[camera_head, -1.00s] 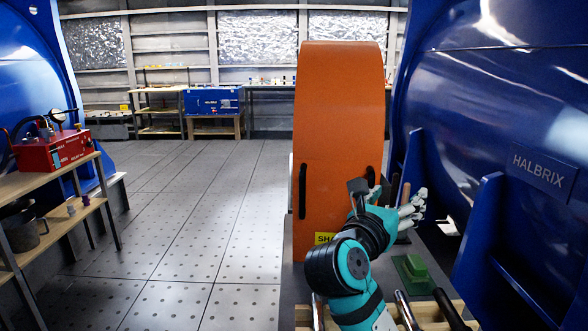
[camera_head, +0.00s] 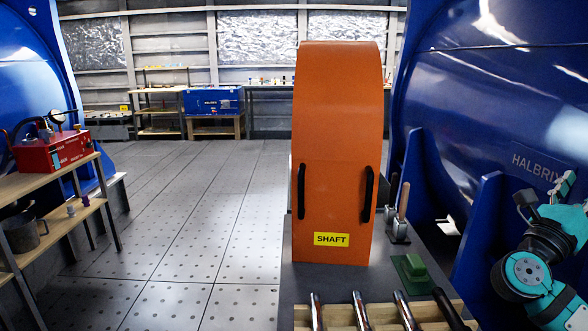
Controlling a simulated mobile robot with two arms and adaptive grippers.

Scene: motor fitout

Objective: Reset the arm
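My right arm, teal and black, stands folded at the lower right edge in front of the blue HALBRIX tank (camera_head: 480,100). My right gripper (camera_head: 566,200) is partly in view at the right edge, apart from the orange guard. I cannot tell whether it is open or shut, or whether it holds anything. My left arm and gripper are not in view. The orange guard (camera_head: 335,130), with two black handles and a yellow SHAFT label (camera_head: 331,239), stands upright on the dark bench.
A wooden tray (camera_head: 385,315) with several metal-handled tools lies at the bottom. A green block (camera_head: 413,266) and a wooden-handled tool (camera_head: 403,200) are right of the guard. A shelf with a red box (camera_head: 52,152) stands left. The floor between is clear.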

